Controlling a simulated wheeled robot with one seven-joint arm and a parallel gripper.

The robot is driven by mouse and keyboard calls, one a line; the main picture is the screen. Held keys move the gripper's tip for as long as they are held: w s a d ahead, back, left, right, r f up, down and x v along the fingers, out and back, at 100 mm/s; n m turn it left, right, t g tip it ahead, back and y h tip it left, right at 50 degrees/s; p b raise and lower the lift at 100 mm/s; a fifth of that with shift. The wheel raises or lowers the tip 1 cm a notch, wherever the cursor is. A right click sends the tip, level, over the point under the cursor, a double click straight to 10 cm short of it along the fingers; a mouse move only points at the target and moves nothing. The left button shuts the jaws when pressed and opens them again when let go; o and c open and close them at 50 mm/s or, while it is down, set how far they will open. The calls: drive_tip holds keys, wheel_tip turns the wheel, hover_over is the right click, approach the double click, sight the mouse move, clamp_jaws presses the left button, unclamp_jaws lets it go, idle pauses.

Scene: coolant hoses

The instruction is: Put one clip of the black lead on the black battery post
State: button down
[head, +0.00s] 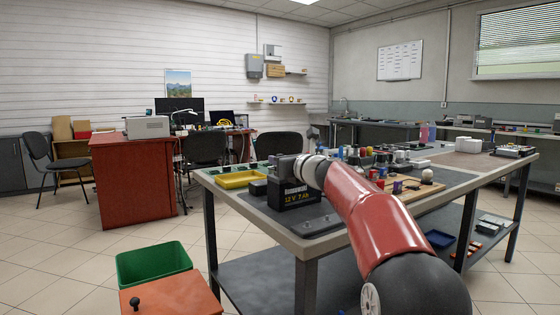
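My arm reaches in from the lower right. My gripper (280,165) is at the battery's top, overlapping it in the picture; I cannot tell whether they touch. Its fingers are too small and dark to show whether they are open, shut or holding anything. The battery posts are hidden or lost against the gripper. I cannot make out the black lead or its clips.
A yellow tray (239,180) lies left of the battery, with a small dark box (259,187) between them. Many small parts crowd the bench behind my arm. A green bin (153,264) and an orange-topped unit (172,294) stand on the floor at the bench's left.

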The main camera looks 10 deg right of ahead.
drive_tip(key=shift+f, duration=0.15)
idle(0.5)
drive_tip(key=c, duration=0.9)
unclamp_jaws()
drive_tip(key=shift+c, duration=0.2)
drive_tip(key=s+d+r, duration=0.2)
drive_tip(key=s+r, duration=0.1)
drive_tip(key=s, duration=0.2)
drive_tip(key=shift+s, duration=0.35)
